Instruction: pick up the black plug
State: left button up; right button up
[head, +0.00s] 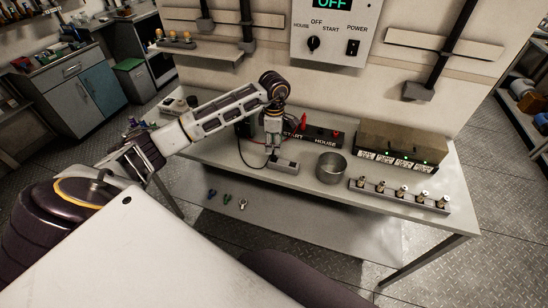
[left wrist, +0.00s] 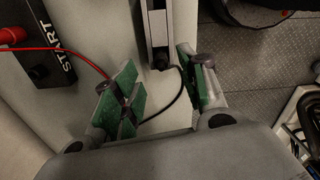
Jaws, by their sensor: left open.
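The black plug (left wrist: 162,60) sits at the near end of a narrow grey block (left wrist: 157,22) in the left wrist view, with a black cable (left wrist: 170,105) curving away from it. My left gripper (left wrist: 160,86) is open, its green-padded fingers on either side of the plug's line, with nothing gripped. In the head view my left gripper (head: 271,147) points down just above the end of the grey block (head: 285,166), and the plug is hard to make out there. My right gripper is not in view.
A black START/HOUSE box (head: 318,137) with red plugs stands behind the gripper. A metal cup (head: 331,168), a strip of several connectors (head: 399,195) and a box with green lights (head: 401,143) stand to the right. A control panel (head: 335,30) hangs on the wall.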

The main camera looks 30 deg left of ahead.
aim_at(274, 157)
pick_arm(q)
jog(key=shift+f, duration=0.25)
jog(key=shift+s+d+f+p, duration=0.1)
jog(key=shift+f+p, duration=0.45)
jog(key=shift+f, duration=0.4)
notch_tip(274, 157, down, 2)
jog(key=shift+f, duration=0.4)
jog(key=shift+c, duration=0.2)
grip_shut()
